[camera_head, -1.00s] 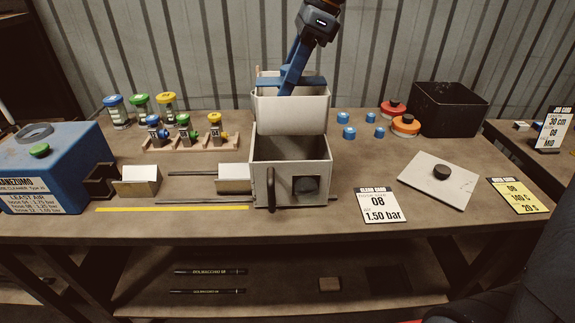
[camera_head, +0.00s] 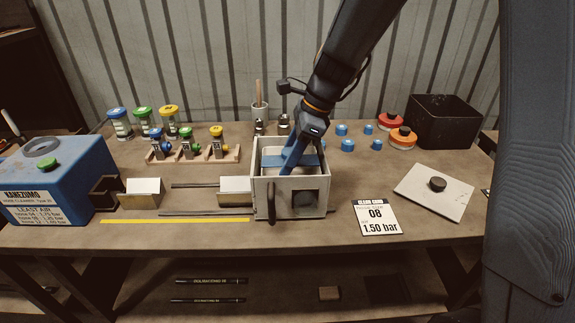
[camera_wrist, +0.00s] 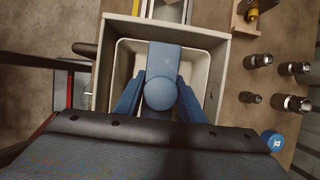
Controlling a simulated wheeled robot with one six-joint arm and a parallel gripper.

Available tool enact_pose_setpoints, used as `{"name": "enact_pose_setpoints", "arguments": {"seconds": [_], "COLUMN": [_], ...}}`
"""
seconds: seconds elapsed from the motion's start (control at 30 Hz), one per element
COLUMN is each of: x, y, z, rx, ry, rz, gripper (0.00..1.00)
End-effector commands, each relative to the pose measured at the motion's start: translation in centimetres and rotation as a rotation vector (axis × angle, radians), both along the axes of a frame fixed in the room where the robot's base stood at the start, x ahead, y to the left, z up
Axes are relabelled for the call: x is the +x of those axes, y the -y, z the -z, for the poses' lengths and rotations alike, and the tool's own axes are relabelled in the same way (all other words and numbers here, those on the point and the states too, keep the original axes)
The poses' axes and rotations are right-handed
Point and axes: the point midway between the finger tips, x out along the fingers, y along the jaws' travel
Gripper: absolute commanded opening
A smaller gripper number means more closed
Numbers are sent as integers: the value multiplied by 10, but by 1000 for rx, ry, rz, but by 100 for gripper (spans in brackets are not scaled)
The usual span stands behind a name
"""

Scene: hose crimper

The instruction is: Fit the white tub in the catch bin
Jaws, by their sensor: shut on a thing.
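The catch bin (camera_head: 282,200) is a grey open-topped box with a dark handle and dark window on its front, standing mid-bench. The white tub (camera_wrist: 208,68) is down inside the bin, its pale rim within the bin's walls (camera_wrist: 225,75) in the wrist view. A blue bar with a round knob (camera_wrist: 160,93) crosses the tub. My gripper (camera_head: 292,158) reaches down into the bin and is shut on the tub's blue knob; its fingers flank the knob in the wrist view (camera_wrist: 160,100). The tub's underside is hidden, so I cannot tell whether it rests on the bin floor.
A blue hose cleaner (camera_head: 50,180) stands at left. Blue, green and yellow-topped fixtures (camera_head: 188,148) stand behind the bin to the left. Blue caps (camera_head: 347,145), red and orange discs (camera_head: 402,138), a black box (camera_head: 445,118) and a 1.50 bar card (camera_head: 377,217) lie right.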

Motion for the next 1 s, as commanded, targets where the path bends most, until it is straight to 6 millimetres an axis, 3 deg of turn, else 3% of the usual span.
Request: {"name": "enact_pose_setpoints", "arguments": {"seconds": [0.13, 0.47, 0.5, 0.6, 1.0], "x": [0, 0, 0, 0, 1], "y": [0, 0, 0, 0, 2], "z": [18, 21, 21, 21, 14], "rx": [0, -1, -1, -1, 1], "ry": [-3, 0, 0, 0, 2], "rz": [1, 1, 1, 1, 1], "gripper": [10, 10, 39, 54, 54]}}
